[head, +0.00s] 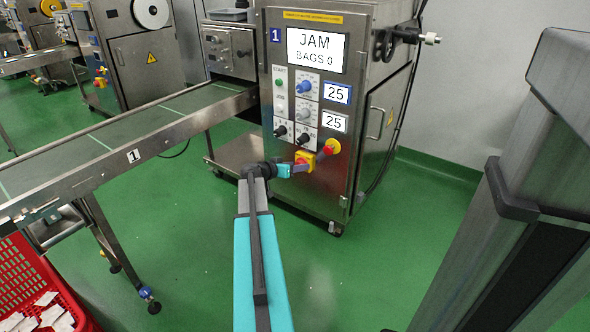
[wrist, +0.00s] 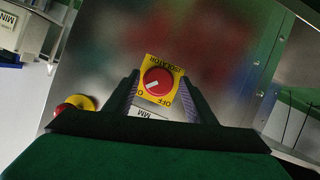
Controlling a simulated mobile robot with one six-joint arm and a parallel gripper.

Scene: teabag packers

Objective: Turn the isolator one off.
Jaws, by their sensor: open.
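The isolator is a red round knob on a yellow plate (head: 301,155) low on the front of machine 1, partly hidden by my gripper (head: 304,165). In the wrist view, the isolator knob (wrist: 158,82) shows a white mark pointing to the lower left. The plate reads ISOLATOR along the top and OFF at the lower right. My gripper (wrist: 162,88) is open, with one finger on each side of the plate in that view. I cannot tell whether the fingers touch the knob.
A red emergency button on a yellow disc (head: 333,147) sits just right of the isolator; it also shows in the wrist view (wrist: 76,105). A conveyor (head: 130,145) runs left. A red crate (head: 35,275) stands lower left.

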